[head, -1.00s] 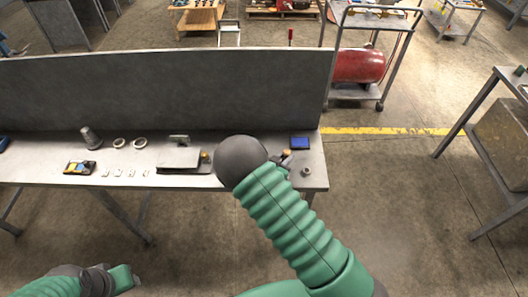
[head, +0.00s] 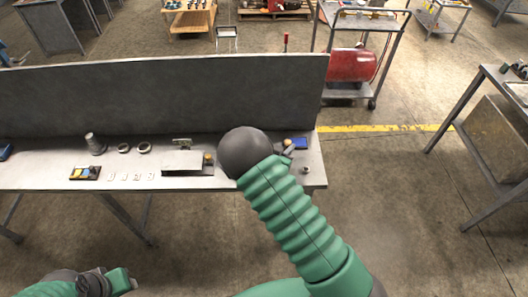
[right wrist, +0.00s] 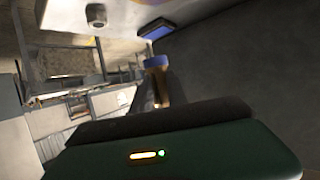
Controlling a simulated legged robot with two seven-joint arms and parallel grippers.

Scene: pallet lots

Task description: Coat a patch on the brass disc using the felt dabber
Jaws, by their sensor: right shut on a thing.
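My right gripper (head: 287,150) is shut on the felt dabber and is partly hidden behind my arm's dark round joint. The dabber's tan end (head: 287,142) shows beside the blue pad (head: 300,143). In the right wrist view the dabber (right wrist: 156,80) has a brownish shaft and a blue end, and the blue pad (right wrist: 157,28) lies beyond it. I cannot make out the brass disc for certain; a yellowish and purple patch is cut off at the top edge of that view. My left gripper (head: 122,281) is low at the left, away from the bench, its fingers unclear.
A flat grey block (head: 184,162), two rings, a grey stepped cylinder (head: 95,143) and a small colored tray (head: 85,173) stand further left. A tall grey panel (head: 160,95) backs the bench.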

